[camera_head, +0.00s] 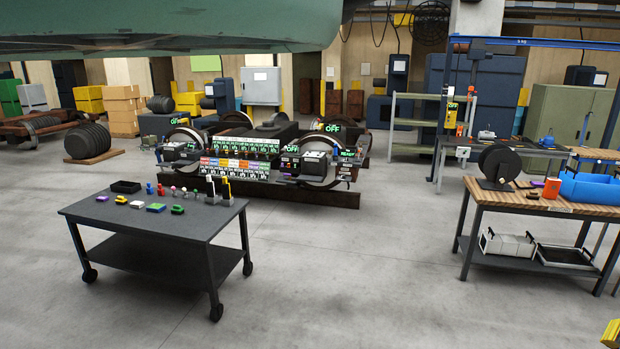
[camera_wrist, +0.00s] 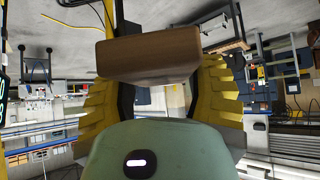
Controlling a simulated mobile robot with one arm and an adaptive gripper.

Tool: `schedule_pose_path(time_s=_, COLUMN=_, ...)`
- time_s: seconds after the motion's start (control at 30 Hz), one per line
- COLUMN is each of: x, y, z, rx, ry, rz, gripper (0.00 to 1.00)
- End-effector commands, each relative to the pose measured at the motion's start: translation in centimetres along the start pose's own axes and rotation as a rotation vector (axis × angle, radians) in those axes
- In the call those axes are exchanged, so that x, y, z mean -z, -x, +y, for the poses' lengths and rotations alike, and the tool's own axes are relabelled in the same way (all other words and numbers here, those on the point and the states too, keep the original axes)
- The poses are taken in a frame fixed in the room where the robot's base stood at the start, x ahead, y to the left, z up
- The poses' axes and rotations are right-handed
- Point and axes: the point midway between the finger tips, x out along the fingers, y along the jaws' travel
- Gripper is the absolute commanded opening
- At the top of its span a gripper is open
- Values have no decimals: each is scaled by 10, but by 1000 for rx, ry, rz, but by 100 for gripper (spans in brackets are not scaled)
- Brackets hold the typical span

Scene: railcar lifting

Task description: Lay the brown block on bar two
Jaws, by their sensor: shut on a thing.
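The brown block (camera_wrist: 148,57) is in the upper middle of the wrist view. My gripper (camera_wrist: 157,66) is shut on it, with yellow ribbed fingers on its left and right sides. The block is held off any surface. The wrist view is turned over, with the floor at the top. A small yellow ribbed piece at the lower right edge of the head view looks like part of my gripper. I cannot tell which part of the scene is bar two.
A dark trolley table (camera_head: 160,218) holding several small coloured items stands at the left. A wheeled bogie (camera_head: 318,180) with control panels stands behind it. A wooden-topped workbench (camera_head: 500,196) is at the right. A green car body (camera_head: 180,35) hangs overhead. Floor between the tables is clear.

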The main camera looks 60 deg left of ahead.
Motion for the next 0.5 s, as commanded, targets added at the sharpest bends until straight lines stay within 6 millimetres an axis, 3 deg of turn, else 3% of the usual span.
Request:
schedule_pose_path(time_s=0.03, x=20, y=19, z=0, rx=1, ry=1, rz=1, gripper=16)
schedule_pose_path(time_s=0.2, x=50, y=50, z=-1, rx=1, ry=2, rz=-1, gripper=16)
schedule_pose_path(time_s=0.5, x=87, y=87, z=-1, rx=1, ry=1, rz=-2, gripper=16)
